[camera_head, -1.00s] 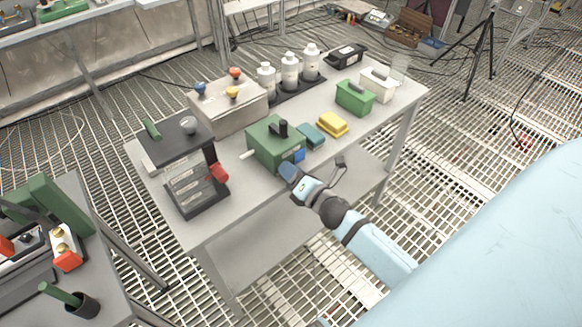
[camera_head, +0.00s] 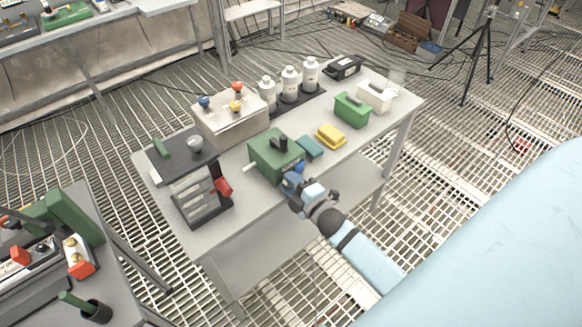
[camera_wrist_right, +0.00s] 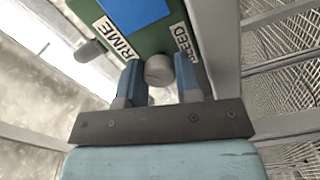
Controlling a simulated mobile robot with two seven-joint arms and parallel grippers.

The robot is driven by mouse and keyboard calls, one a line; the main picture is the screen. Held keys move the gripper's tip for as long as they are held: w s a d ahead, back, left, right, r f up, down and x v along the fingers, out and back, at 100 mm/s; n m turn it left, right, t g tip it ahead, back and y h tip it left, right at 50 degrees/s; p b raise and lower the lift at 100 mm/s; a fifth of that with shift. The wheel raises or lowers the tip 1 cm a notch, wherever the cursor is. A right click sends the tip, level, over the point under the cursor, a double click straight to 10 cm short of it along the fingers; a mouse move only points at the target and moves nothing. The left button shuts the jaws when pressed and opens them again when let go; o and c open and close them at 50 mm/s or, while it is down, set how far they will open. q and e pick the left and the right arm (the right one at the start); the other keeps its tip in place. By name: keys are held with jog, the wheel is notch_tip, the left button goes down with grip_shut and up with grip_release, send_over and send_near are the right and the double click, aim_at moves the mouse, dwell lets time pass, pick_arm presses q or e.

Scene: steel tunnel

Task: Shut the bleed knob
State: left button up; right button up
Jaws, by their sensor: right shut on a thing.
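The green pump box (camera_head: 272,155) stands on the grey table, with a black handle on top and a blue part (camera_head: 299,167) at its near side. My right gripper (camera_head: 292,184) is at that near side. In the right wrist view, the grey round bleed knob (camera_wrist_right: 159,69) sits between the two blue fingers of my right gripper (camera_wrist_right: 160,80), which is shut on it. The partly covered label (camera_wrist_right: 182,42) beside it reads "LEED". A second grey knob (camera_wrist_right: 88,51) is near the "RIME" label (camera_wrist_right: 116,38). My left gripper is not in view.
A dark rack with a red handle (camera_head: 223,187) stands left of the green box. A teal block (camera_head: 309,148) and a yellow block (camera_head: 331,135) lie to its right. A beige box with coloured knobs (camera_head: 231,117) is behind. The table's front edge is close to my right arm.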

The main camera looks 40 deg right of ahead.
jog(key=m+p, duration=0.1)
jog(key=m, duration=0.1)
jog(key=shift+r+m+p, duration=0.15)
jog(key=shift+m+p, duration=0.15)
jog(key=shift+m, duration=0.1)
jog(key=shift+m+p, duration=0.6)
jog(key=shift+m, duration=0.6)
jog(key=shift+m+p, duration=0.6)
jog(key=shift+m, duration=0.8)
jog(key=o, duration=0.9)
jog(key=s, duration=0.9)
jog(key=s+d+b, duration=0.1)
jog(key=s, duration=0.3)
jog(key=shift+s, duration=0.4)
